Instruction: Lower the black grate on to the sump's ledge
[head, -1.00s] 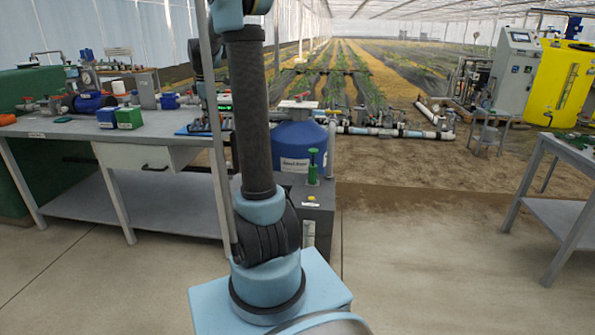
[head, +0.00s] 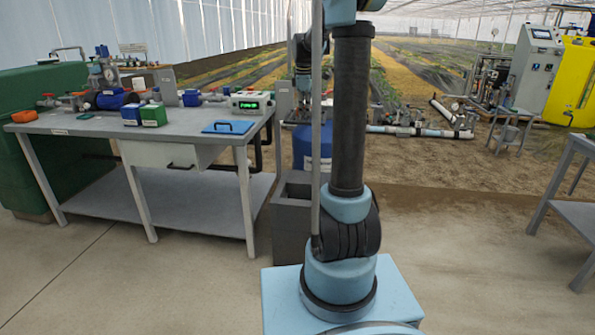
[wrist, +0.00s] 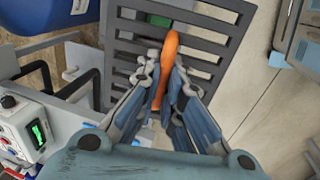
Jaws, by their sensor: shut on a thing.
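In the wrist view my gripper (wrist: 166,78) is shut on the upright orange handle (wrist: 170,50) of the black grate (wrist: 205,43). In the head view a dark grey open-topped box (head: 290,228), which looks like the sump, stands on the floor right of the workbench. My arm hides its right side, and I cannot see its ledge. Grate and fingers cannot be made out in the head view. I cannot tell the gap between grate and sump.
The workbench (head: 75,124) at left carries a controller with a green display (head: 251,103), a blue tray (head: 227,128) and pump parts. A blue tank (head: 303,148) stands behind the grey box. Another table (head: 573,218) is at far right.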

